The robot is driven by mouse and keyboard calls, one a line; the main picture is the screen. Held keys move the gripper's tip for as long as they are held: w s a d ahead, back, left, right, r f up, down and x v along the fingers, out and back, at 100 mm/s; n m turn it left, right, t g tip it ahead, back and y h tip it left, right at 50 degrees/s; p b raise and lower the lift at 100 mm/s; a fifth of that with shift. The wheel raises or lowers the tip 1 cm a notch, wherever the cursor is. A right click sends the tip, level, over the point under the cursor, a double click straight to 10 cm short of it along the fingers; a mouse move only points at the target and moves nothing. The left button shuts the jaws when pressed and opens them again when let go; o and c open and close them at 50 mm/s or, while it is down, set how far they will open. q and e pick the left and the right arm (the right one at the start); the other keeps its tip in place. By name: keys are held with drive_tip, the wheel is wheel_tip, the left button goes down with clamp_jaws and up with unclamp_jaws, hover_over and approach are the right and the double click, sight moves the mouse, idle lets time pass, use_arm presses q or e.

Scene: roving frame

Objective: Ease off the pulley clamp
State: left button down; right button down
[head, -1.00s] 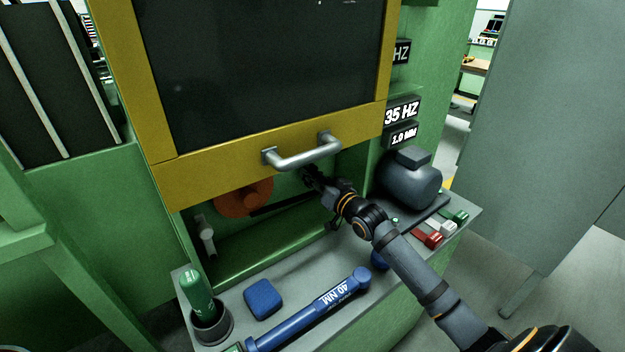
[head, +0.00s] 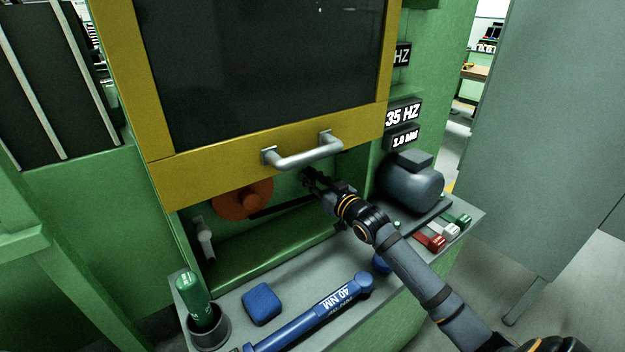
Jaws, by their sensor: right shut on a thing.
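The fingers and the shadow hide most of that part. An orange pulley (head: 243,201) sits to the left in the opening, partly behind the guard's lower edge. A black belt (head: 280,207) runs from the pulley toward the gripper. My left gripper is out of view.
The yellow guard (head: 200,178) with its grey handle (head: 305,156) hangs just above my right gripper. A grey motor (head: 412,184) stands right of my arm. A blue torque wrench (head: 318,315), blue block (head: 262,303) and green bottle (head: 194,297) occupy the front shelf.

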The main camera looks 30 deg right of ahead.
drive_tip(key=shift+f, duration=0.1)
drive_tip(key=c, duration=1.4)
unclamp_jaws()
